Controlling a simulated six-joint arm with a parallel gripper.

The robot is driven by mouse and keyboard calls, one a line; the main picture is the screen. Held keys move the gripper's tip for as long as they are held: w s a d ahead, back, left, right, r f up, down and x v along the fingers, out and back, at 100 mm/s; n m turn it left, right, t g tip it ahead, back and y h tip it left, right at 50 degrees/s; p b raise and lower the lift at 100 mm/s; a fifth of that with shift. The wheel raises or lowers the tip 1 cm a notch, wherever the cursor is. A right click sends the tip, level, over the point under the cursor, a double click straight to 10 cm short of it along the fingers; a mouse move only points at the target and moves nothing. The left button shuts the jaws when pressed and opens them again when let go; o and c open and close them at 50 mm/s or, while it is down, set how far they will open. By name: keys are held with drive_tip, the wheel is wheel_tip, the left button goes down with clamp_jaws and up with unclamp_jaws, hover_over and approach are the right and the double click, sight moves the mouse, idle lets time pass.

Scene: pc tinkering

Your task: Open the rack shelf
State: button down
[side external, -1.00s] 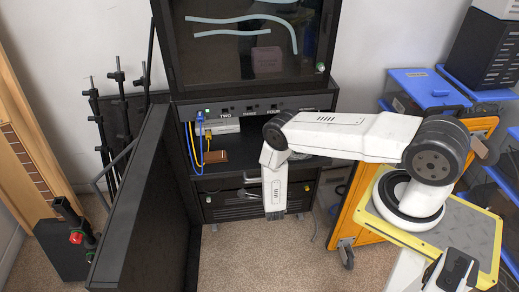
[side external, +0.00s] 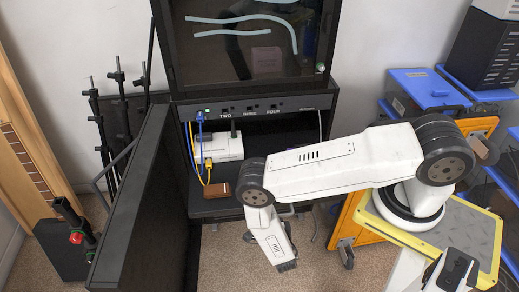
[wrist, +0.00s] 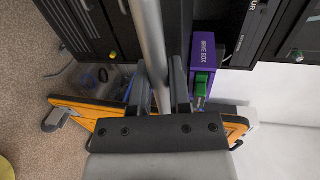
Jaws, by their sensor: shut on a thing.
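The black rack shelf (side external: 206,209) stands out from the rack (side external: 258,128) in the side view. A white router-like box (side external: 220,146) and a brown block (side external: 219,188) lie on it. My gripper (side external: 287,266) is in front of the rack at lower centre, pointing down. In the wrist view, a grey bar (wrist: 152,40) runs between the fingers of my gripper (wrist: 166,82), which are shut on it. The bar looks like the shelf handle. My arm hides the shelf's right part and the handle in the side view.
The rack's black door (side external: 135,215) stands open at left. An orange wheeled frame (side external: 350,215) is at right and shows below the fingers in the wrist view. A purple drive box (wrist: 206,48) with a green part (wrist: 203,84) is close by. Carpet is clear in front.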

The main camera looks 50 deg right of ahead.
drive_tip(key=shift+f+v, duration=0.25)
drive_tip(key=shift+v, duration=0.8)
drive_tip(key=shift+f+v, duration=0.2)
drive_tip(key=shift+v, duration=0.9)
drive_tip(key=c, duration=0.6)
unclamp_jaws()
drive_tip(key=shift+a, duration=0.15)
drive_tip(key=v, duration=0.7)
drive_tip(key=shift+s+a, duration=0.2)
drive_tip(key=shift+s, duration=0.1)
